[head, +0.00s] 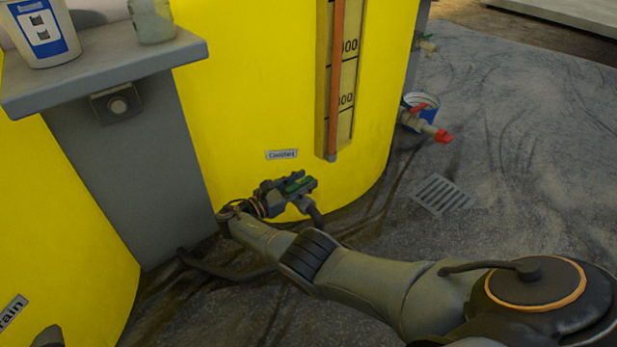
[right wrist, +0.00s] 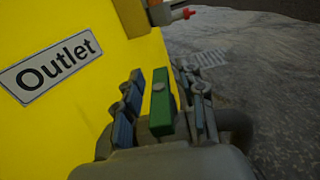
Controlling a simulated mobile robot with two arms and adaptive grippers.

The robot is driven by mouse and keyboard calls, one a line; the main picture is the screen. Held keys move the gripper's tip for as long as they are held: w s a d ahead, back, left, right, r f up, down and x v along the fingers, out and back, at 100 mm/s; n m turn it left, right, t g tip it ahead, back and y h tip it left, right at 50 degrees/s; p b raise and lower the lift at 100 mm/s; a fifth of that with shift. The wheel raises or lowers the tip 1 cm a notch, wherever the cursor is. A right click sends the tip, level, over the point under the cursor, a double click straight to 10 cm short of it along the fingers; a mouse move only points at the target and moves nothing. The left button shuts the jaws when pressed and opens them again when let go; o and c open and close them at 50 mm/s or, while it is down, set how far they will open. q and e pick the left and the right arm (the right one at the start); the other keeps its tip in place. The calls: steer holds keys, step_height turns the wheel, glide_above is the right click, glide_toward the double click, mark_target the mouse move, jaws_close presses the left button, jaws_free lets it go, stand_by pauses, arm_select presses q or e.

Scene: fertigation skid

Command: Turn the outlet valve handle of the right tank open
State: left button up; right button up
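The right tank (head: 270,80) is the yellow one in the middle of the head view. A small plate (head: 282,154) on it reads "Outlet" in the right wrist view (right wrist: 50,66). Below the plate is the green outlet valve handle (head: 298,185), a flat bar that stands upright in the right wrist view (right wrist: 161,103). My right gripper (head: 290,188) is around this handle, one finger on each side. In the right wrist view, narrow gaps show between the handle and the fingers (right wrist: 166,100). The valve body is mostly hidden. My left gripper is not recognisable.
A grey shelf (head: 110,78) with a white container (head: 40,32) juts out at upper left. Another yellow tank (head: 60,230) stands left. A dark hose (head: 225,270) runs low behind my right arm. A red-handled valve (head: 436,134) and floor drain (head: 443,194) are right, with open floor beyond.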

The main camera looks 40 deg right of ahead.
steer(key=shift+w+d, duration=0.1)
steer(key=shift+d, duration=1.05)
